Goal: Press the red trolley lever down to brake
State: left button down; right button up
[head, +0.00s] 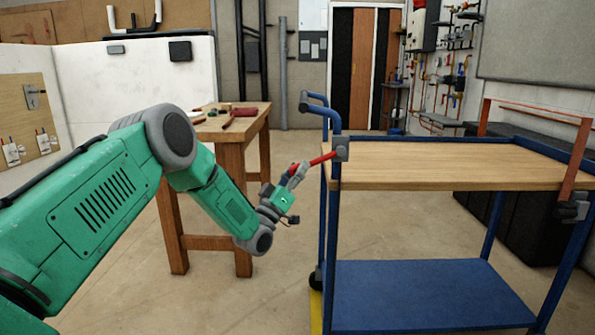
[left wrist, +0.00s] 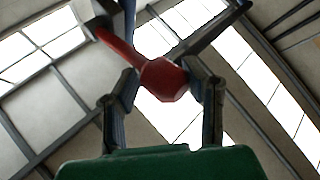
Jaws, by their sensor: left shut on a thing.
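The red trolley lever (head: 323,158) sticks out to the left from a grey mount (head: 342,148) on the trolley's near left corner post. It slopes down from the mount to its free end. My left gripper (head: 294,174) is at that free end. In the left wrist view the lever's thick red knob (left wrist: 164,80) sits between the two fingers of my left gripper (left wrist: 163,76), which are shut on it. The blue trolley (head: 430,295) has a wooden top (head: 440,165). My right gripper is not in view.
A wooden workbench (head: 232,125) with tools stands left of the trolley, behind my left arm. A blue push handle (head: 320,108) rises at the trolley's left end. An orange-red bar (head: 575,155) stands at its right end. Open floor lies between bench and trolley.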

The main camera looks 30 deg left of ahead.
pick_arm(q)
jog(key=shift+a+f, duration=0.2)
jog(key=shift+f, duration=0.05)
jog(key=c, duration=1)
grip_release()
jog(key=shift+w+f, duration=0.1)
jog(key=shift+w, duration=0.05)
jog(key=shift+w+a+f, duration=0.1)
jog(key=shift+w+f, duration=0.1)
jog(key=shift+f, duration=0.05)
jog(key=shift+s+r, duration=0.1)
jog(key=shift+r, duration=0.1)
